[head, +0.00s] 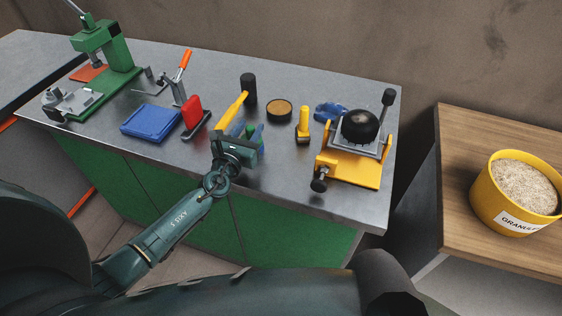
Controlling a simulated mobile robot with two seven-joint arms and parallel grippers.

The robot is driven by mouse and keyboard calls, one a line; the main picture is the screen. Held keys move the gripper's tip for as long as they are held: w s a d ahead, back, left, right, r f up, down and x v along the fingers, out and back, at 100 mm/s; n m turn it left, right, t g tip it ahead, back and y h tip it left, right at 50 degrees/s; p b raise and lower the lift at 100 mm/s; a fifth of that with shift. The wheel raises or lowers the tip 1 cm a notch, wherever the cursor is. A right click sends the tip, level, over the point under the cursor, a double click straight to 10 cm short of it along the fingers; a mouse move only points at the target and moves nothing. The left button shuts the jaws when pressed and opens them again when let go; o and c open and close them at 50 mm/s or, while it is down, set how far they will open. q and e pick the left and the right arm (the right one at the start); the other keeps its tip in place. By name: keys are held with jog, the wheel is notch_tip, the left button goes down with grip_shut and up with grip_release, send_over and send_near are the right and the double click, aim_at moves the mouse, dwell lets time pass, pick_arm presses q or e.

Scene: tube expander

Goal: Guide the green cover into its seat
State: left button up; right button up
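My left gripper (248,137) is over the front middle of the grey bench, with my forearm reaching up from the lower left. Its fingers point away from the camera, and the wrist hides much of them. A small green piece (259,135), possibly the green cover, shows right at the fingers, with a blue part (237,129) just left of it. I cannot tell whether the fingers touch or grip either one. The seat for the cover cannot be made out. My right gripper is not in view.
A yellow granule tub (484,196) stands right.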

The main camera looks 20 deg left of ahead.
pick_arm(q)
jog(key=shift+s, duration=0.45)
jog(key=shift+o, duration=0.4)
jog(key=o, duration=0.5)
jog(key=shift+o, duration=0.3)
jog(key=o, duration=0.8)
jog(key=shift+c, duration=0.2)
